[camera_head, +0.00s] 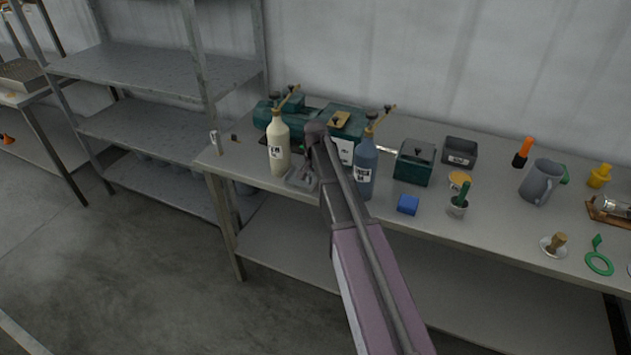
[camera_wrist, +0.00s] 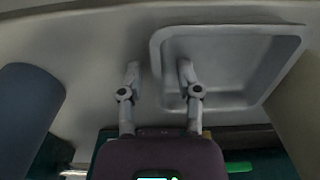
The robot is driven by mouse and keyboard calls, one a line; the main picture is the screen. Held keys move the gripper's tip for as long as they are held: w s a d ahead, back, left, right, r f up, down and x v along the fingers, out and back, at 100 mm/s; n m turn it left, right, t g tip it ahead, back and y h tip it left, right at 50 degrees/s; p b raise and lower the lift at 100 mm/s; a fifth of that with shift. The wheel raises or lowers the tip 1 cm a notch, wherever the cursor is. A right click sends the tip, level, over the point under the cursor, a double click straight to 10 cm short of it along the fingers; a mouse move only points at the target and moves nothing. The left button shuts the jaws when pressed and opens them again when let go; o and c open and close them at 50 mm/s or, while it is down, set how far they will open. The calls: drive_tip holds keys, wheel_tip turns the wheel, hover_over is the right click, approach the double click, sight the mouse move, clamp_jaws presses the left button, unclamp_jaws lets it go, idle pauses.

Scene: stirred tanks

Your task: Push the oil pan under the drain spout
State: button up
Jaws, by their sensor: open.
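The oil pan (camera_wrist: 240,65), a shallow grey tray with rounded corners, lies at the upper right of the wrist view. In the head view a part of the pan (camera_head: 300,178) shows on the bench between the two bottles, partly covered by my arm. My gripper (camera_wrist: 158,68) is open and empty. Its right finger overlaps the pan's near-left part in the wrist view, and its left finger is outside the rim. I cannot tell whether the finger touches the pan. The green machine (camera_head: 304,110) stands behind the pan. I cannot make out the drain spout.
A cream bottle (camera_head: 278,145) stands left of my arm and a blue bottle (camera_head: 365,160) close on its right. A blue block (camera_head: 408,205), a dark green box (camera_head: 414,162) and a grey jug (camera_head: 541,182) stand further right. The bench front edge is close.

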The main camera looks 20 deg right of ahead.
clamp_jaws()
drive_tip(key=shift+w+d, duration=0.1)
drive_tip(key=shift+w+d, duration=0.85)
drive_tip(key=shift+w, duration=0.25)
drive_tip(key=shift+w+d, duration=0.85)
drive_tip(key=shift+w, duration=0.2)
drive_tip(key=shift+o, duration=0.3)
unclamp_jaws()
drive_tip(key=shift+r, duration=0.1)
wheel_tip(320, 180, up, 9)
drive_tip(key=p, duration=0.9)
drive_tip(key=shift+r+p, duration=0.5)
drive_tip(key=shift+p, duration=0.05)
